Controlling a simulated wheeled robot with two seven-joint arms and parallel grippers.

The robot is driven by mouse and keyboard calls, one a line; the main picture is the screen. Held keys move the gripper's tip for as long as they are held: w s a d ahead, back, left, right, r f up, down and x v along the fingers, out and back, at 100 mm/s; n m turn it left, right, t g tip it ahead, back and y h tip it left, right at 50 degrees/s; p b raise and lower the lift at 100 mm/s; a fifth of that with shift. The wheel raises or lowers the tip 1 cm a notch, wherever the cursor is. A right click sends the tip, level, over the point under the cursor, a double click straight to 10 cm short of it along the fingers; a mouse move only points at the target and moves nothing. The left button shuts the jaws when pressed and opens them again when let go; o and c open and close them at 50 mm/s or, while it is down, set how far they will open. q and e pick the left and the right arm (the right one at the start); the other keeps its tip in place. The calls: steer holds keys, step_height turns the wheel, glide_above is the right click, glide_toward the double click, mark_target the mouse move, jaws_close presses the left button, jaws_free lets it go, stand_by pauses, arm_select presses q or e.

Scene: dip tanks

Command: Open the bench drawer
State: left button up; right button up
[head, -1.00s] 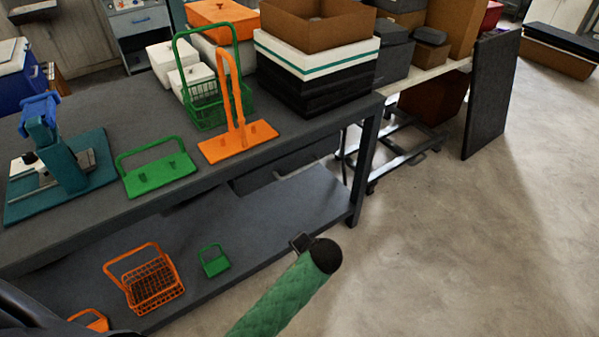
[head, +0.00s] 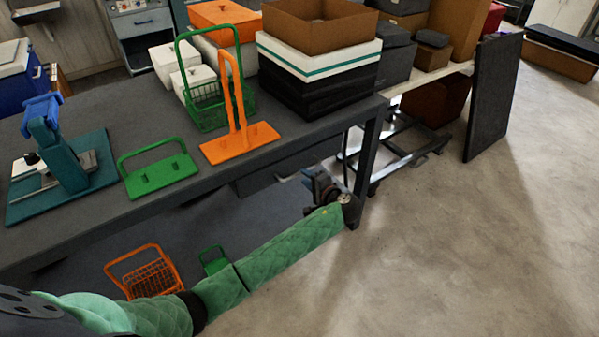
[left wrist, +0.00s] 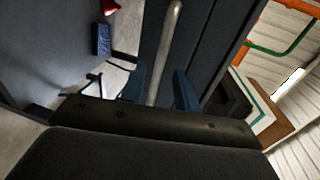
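The bench drawer (head: 262,182) is a dark box hanging under the bench top near its right end, partly hidden by the bench edge. In the left wrist view its dark front (left wrist: 205,38) carries a pale metal bar handle (left wrist: 168,40). My left gripper (left wrist: 160,88) is open, with one blue finger on each side of the handle bar and gaps visible beside it. In the head view the left gripper (head: 310,178) is small and partly dark, close to the drawer beside the right bench leg. My right gripper is not in view.
The bench top (head: 100,110) holds a teal stand (head: 62,165), green and orange handled racks, and stacked boxes. An orange basket (head: 150,275) and a small green one (head: 214,262) are on the lower shelf. A wheeled frame (head: 400,150) stands right of the bench. The floor at right is clear.

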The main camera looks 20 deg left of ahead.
mark_target(299, 173)
arm_select(q)
steer(key=shift+p+x, duration=0.4)
steer(key=shift+x, duration=1.95)
jaws_close()
